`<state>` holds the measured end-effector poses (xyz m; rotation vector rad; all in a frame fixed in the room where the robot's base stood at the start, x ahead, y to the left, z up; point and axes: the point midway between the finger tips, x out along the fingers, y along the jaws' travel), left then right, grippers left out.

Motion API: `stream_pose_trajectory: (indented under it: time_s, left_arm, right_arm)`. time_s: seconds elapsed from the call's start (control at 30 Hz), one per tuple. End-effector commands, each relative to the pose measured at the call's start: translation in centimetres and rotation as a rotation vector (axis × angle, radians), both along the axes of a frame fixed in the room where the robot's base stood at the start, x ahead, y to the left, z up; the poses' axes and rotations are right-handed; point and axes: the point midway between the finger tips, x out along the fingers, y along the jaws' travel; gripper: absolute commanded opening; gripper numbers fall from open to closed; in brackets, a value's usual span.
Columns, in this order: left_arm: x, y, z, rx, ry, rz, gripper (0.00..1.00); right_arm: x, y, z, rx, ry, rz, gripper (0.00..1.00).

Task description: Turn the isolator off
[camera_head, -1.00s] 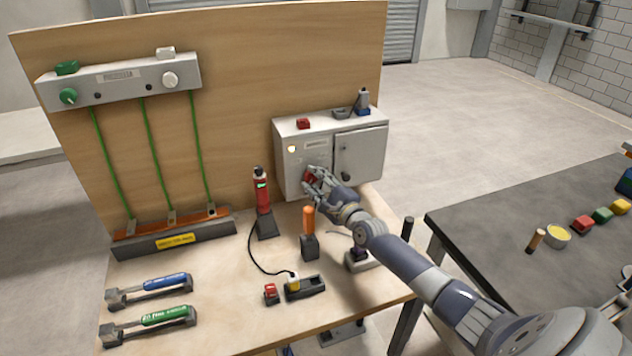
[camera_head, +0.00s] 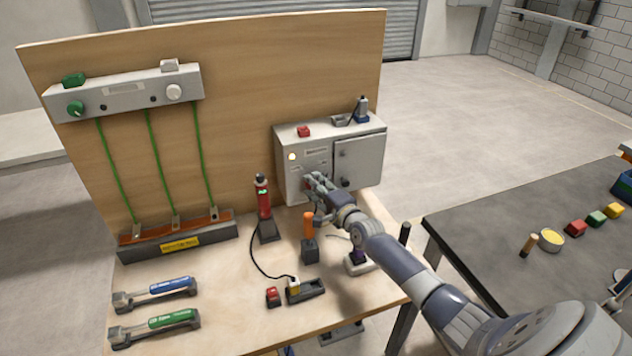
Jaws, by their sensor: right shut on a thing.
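The isolator is a grey box (camera_head: 318,137) standing against the wooden backboard, with a small lit lamp (camera_head: 292,157) on its front. A little red of its rotary handle (camera_head: 307,180) shows at the lower front. My right gripper (camera_head: 313,183) reaches in from the right and is shut on this handle. The fingers hide most of the handle, so I cannot tell its exact angle. The box's right door (camera_head: 358,158) is closed. My left gripper is not in view.
An orange-handled tool (camera_head: 309,226) and a red tester (camera_head: 264,203) stand just left of my right arm. A yellow plug block (camera_head: 293,286) and red piece (camera_head: 273,296) lie in front. A dark side table (camera_head: 490,230) is at the right.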

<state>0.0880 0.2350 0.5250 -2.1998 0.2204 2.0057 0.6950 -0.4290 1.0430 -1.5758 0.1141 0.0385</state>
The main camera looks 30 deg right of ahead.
Motion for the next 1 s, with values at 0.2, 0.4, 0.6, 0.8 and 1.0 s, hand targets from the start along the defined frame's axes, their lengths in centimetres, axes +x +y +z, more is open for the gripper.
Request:
stream_pose_trajectory:
  time_s: [0.2,0.4,0.6,0.8,1.0]
  left_arm:
    - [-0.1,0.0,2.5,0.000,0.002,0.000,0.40]
    - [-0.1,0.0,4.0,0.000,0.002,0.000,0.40]
    - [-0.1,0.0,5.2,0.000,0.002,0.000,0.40]
    - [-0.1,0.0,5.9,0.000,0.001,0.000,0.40]
    - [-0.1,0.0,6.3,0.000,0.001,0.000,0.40]
  right_arm:
    - [0.1,0.2,0.6,-0.199,0.049,0.000,0.09]
    - [0.1,0.2,0.5,-0.379,0.092,0.000,0.09]
    - [0.1,0.3,0.5,-0.532,0.129,-0.001,0.09]
    - [0.1,0.3,0.4,-0.643,0.155,0.000,0.09]
    - [0.1,0.4,0.3,-0.707,0.170,0.000,0.09]
